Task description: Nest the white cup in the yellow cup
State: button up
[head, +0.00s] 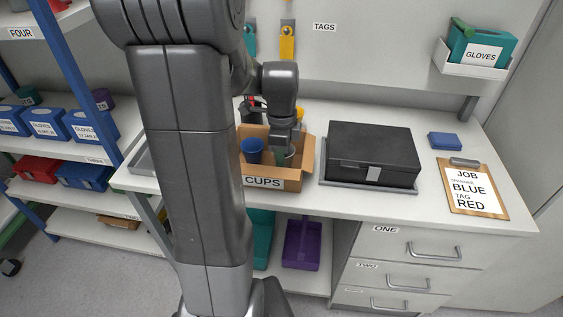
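My gripper (284,145) points down into the cardboard box (288,185) labelled CUPS on the bench. A pale, whitish cup rim (291,153) shows right beside the fingertips and may be the white cup. Its body is hidden by the gripper and the box wall. I cannot tell whether the fingers are open or shut, or whether they touch it. A blue cup (252,151) stands in the box to the left, and something dark green (280,158) shows at the fingers.
A black case (372,153) on a grey tray stands right of the box. Farther right are a blue block (445,141) and a clipboard (472,188) reading JOB, BLUE, TAG, RED. A gloves bin (474,66) hangs above. The bench front edge between box and clipboard is clear.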

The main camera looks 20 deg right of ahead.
jog(key=shift+c, duration=0.3)
grip_shut()
notch_tip(320, 180, up, 14)
jog(key=p, duration=1.1)
